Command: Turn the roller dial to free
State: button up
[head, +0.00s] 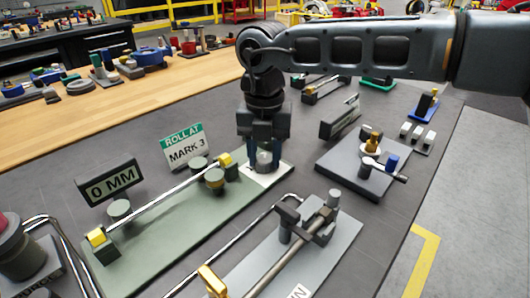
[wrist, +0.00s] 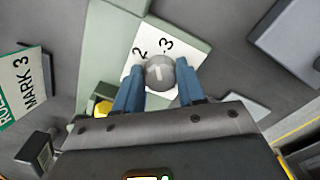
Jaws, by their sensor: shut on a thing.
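The roller dial is a round grey knob (wrist: 160,70) with a pale mark on its top, seen in the wrist view. It sits on a white plate (wrist: 188,47) where the figures 2 and 3 can be read. My gripper (wrist: 157,85) is shut on the knob, one blue finger on each side. In the head view my gripper (head: 265,145) points down at the right end of a green base (head: 150,250), and the knob (head: 264,158) shows low between the fingers. I see no label reading free; part of the plate is hidden by the knob and fingers.
A sign (head: 186,147) reads "ROLL AT MARK 3". A display (head: 110,183) reads "0 MM". A steel rod (head: 165,197) runs along the green base between yellow blocks. A grey fixture (head: 305,225) stands in front, another (head: 362,168) to the right.

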jog(key=n, duration=0.7)
jog(key=shift+a, duration=0.15)
jog(key=n, duration=0.4)
jog(key=shift+s, duration=0.1)
jog(key=n, duration=0.3)
jog(key=shift+n, duration=0.3)
jog(key=n, duration=0.3)
jog(key=shift+n, duration=0.3)
jog(key=n, duration=0.3)
jog(key=shift+s+n, duration=0.15)
jog(key=shift+n, duration=0.25)
jog(key=n, duration=0.5)
jog(key=shift+n, duration=0.7)
jog(key=o, duration=1.1)
jog(key=shift+s, duration=0.1)
jog(key=shift+c, duration=0.2)
